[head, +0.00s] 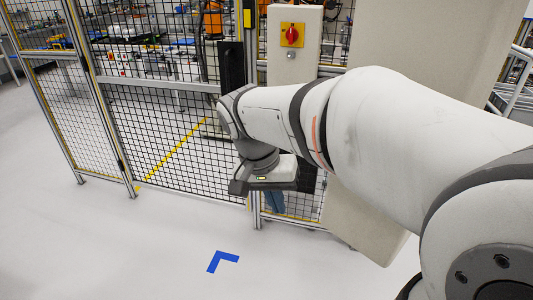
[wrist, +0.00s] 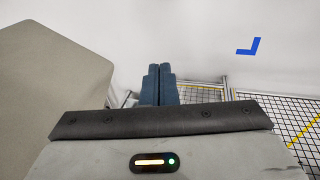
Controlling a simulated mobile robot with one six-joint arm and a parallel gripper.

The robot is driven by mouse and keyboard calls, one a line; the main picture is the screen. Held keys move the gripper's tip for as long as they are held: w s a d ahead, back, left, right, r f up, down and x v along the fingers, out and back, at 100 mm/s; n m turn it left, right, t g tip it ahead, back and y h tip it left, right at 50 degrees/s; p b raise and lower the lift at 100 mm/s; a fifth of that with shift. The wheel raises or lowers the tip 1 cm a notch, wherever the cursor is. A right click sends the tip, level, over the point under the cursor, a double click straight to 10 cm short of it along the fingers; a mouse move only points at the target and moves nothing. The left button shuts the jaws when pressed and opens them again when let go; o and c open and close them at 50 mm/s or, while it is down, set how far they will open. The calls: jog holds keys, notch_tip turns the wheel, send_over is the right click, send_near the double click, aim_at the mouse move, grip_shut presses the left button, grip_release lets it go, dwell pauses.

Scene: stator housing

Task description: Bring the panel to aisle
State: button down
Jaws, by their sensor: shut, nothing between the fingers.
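A large beige flat-faced body (head: 440,40), which may be the panel, stands behind my arm at the right of the head view. Its lower part (head: 372,222) shows below the arm, and my arm hides its middle. In the wrist view a beige surface (wrist: 50,75) with angled edges fills the left side. I cannot tell for sure that it is the panel. My gripper (head: 275,204) points down beside the fence, left of the beige body. In the wrist view its blue fingers (wrist: 158,72) are together with nothing between them, apart from the beige surface.
A black mesh fence (head: 160,120) with metal posts runs across the back, close behind my gripper. A blue L-shaped mark (head: 222,260) lies on the open pale floor in front. It also shows in the wrist view (wrist: 250,47).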

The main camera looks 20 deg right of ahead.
jog(key=w+r+m+g+h, duration=0.2)
jog(key=w+r+m+h, duration=0.1)
jog(key=w+r+m, duration=0.3)
jog(key=s+d+f+m+p, duration=0.1)
jog(key=s+d+f+p, duration=0.1)
jog(key=s+d+f, duration=0.4)
jog(key=shift+s+d+f+m+h, duration=0.3)
jog(key=shift+d+f, duration=0.5)
jog(key=shift+d, duration=0.05)
